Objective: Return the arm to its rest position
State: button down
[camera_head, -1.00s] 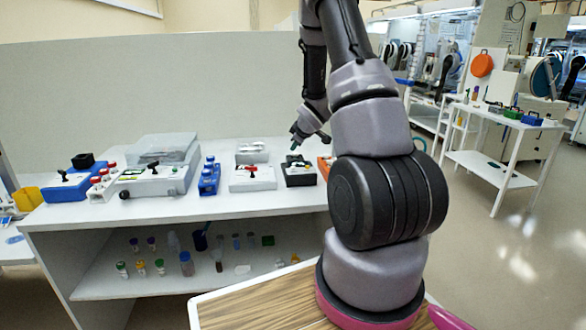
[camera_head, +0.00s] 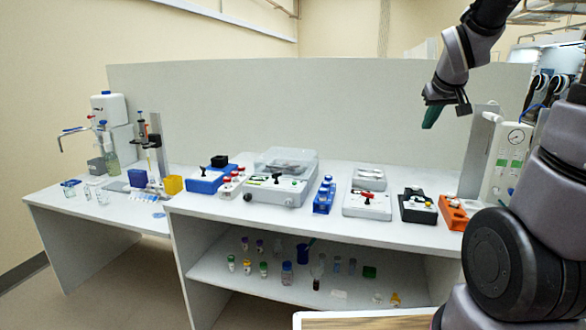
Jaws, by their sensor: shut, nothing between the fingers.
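My gripper (camera_head: 433,114) is at the upper right of the head view, raised in front of the grey back panel. It points down and to the left, with a dark green part at its tip. It is shut and holds nothing that I can see. My arm (camera_head: 468,42) comes in from the top right, and its lower links fill the right edge. The gripper is well above the bench top and touches nothing there.
The white bench (camera_head: 300,222) carries a blue box (camera_head: 207,180), a clear-lidded case (camera_head: 278,188), a white box (camera_head: 367,204), a black box (camera_head: 418,208) and an orange block (camera_head: 453,212). Bottles stand on its lower shelf. A white dispenser (camera_head: 506,160) stands at the right.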

jog(key=s+a+r+m+y, duration=0.1)
jog(key=s+a+r, duration=0.1)
jog(key=s, duration=0.4)
jog(key=s+a+r+m+y, duration=0.1)
jog(key=s+a+r, duration=0.1)
jog(key=s+a, duration=0.3)
jog(key=s+a+r+m+g+y, duration=0.1)
jog(key=s+a, duration=0.3)
jog(key=s, duration=0.5)
jog(key=shift+r+m+y, duration=0.3)
jog(key=shift+r+m, duration=0.15)
jog(key=shift+m, duration=0.05)
